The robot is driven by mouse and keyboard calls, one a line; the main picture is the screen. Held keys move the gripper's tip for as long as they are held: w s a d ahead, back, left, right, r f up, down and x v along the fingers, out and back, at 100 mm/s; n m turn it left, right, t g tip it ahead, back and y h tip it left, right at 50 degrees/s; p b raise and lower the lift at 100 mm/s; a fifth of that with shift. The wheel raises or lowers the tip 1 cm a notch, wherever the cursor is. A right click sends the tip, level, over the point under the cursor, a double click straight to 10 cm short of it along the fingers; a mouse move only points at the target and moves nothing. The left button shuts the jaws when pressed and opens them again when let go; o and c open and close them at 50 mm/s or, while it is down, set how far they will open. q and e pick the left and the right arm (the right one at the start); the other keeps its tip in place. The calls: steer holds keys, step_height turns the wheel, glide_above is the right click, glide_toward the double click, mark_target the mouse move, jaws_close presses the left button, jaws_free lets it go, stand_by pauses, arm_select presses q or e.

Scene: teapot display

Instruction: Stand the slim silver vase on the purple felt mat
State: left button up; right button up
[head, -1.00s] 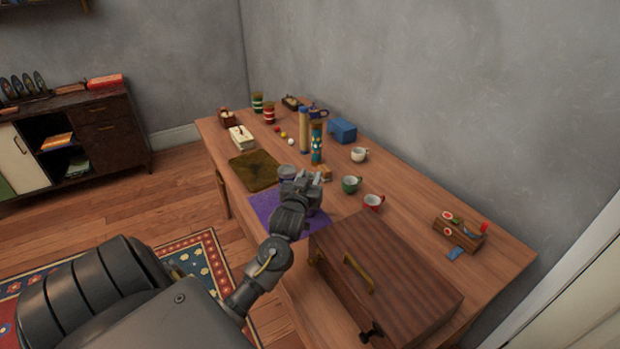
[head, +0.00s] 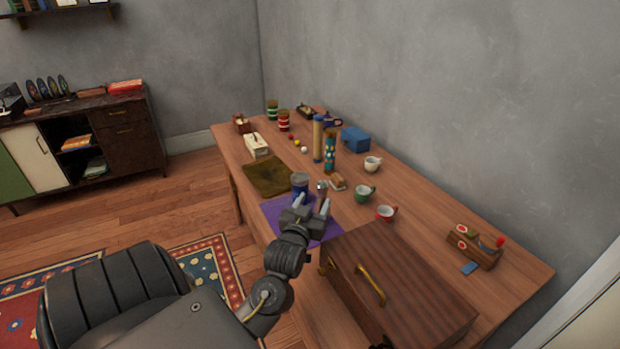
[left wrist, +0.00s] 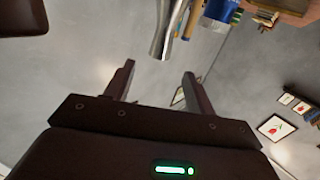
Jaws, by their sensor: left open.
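The slim silver vase (head: 321,188) shows behind my left gripper in the head view, right of a blue can. In the left wrist view the vase (left wrist: 162,38) has a flared end and lies beyond the fingertips, untouched. Its base is hidden in both views. My left gripper (head: 310,208) is open and empty over the purple felt mat (head: 277,209), which it partly covers. Its fingers also show in the left wrist view (left wrist: 155,80).
The blue can (head: 299,184) stands close beside the vase. A small brown block (head: 338,184), a green cup (head: 365,193) and a red cup (head: 386,213) are to the right. A wooden case (head: 400,285) fills the near side. An olive mat (head: 266,177) lies behind the purple one.

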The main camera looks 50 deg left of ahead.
arm_select(q)
steer(key=v, duration=0.3)
steer(key=shift+s+d, duration=0.1)
steer(key=shift+s, duration=0.1)
arm_select(e)
steer(key=shift+w+d+f, duration=0.1)
steer(key=shift+d, duration=0.45)
steer(key=shift+a, duration=0.2)
